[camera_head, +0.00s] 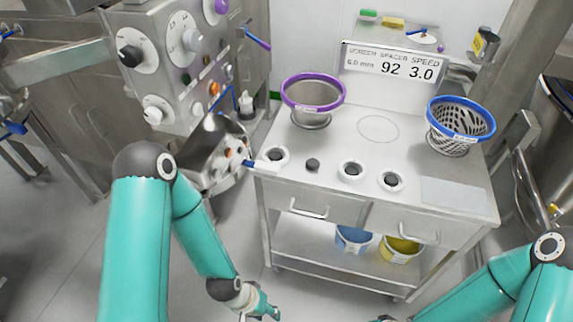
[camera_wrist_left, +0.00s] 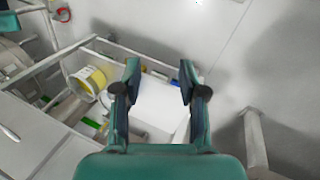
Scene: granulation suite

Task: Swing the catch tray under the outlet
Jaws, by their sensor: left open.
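A shiny curved metal piece (camera_head: 213,148), which looks like the catch tray, hangs low beside the knobbed machine (camera_head: 180,62), left of the white bench. A blue-tipped handle (camera_head: 249,163) sticks out at its right, near the bench's left corner. I cannot make out the outlet for certain. My left gripper (camera_head: 264,312) is low at the bottom edge of the head view, below and apart from the tray. In the left wrist view it (camera_wrist_left: 160,75) is open, with nothing between its fingers. My right arm enters at lower right; its gripper is out of frame.
The white bench (camera_head: 440,197) carries a purple-rimmed sieve (camera_head: 312,92), a blue-rimmed basket (camera_head: 461,118) and several knobs. Blue (camera_head: 352,240) and yellow (camera_head: 399,250) buckets stand on its lower shelf. The left wrist view shows a frame holding a yellow tub (camera_wrist_left: 92,78). Floor is clear left of the bench.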

